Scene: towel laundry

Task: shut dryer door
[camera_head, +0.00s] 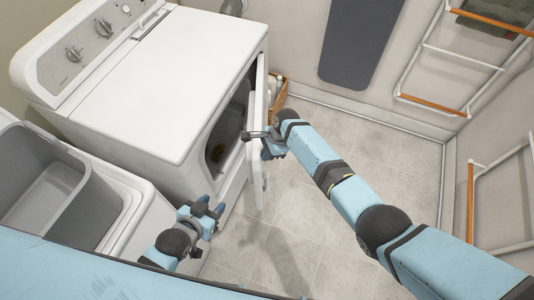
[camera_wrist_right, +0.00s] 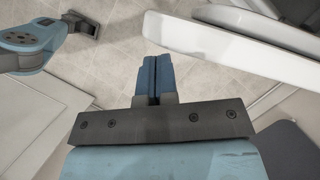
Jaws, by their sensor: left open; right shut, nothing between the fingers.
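The white dryer (camera_head: 175,75) stands at upper left in the head view. Its door (camera_head: 257,165) is partly open and shows nearly edge-on, with the dark drum opening (camera_head: 228,125) visible behind it. My right gripper (camera_head: 268,148) is shut and empty, at the right side of the door; I cannot tell whether it touches. In the right wrist view its closed blue fingers (camera_wrist_right: 155,75) show, with a white panel, apparently the door (camera_wrist_right: 225,45), to their right. My left gripper (camera_head: 207,208) is open and empty, low in front of the dryer, left of the door.
A wooden crate with bottles (camera_head: 276,90) is behind the door. Drying racks (camera_head: 450,55) hang on the right wall. The tiled floor (camera_head: 300,220) right of the door is clear except for my arm.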

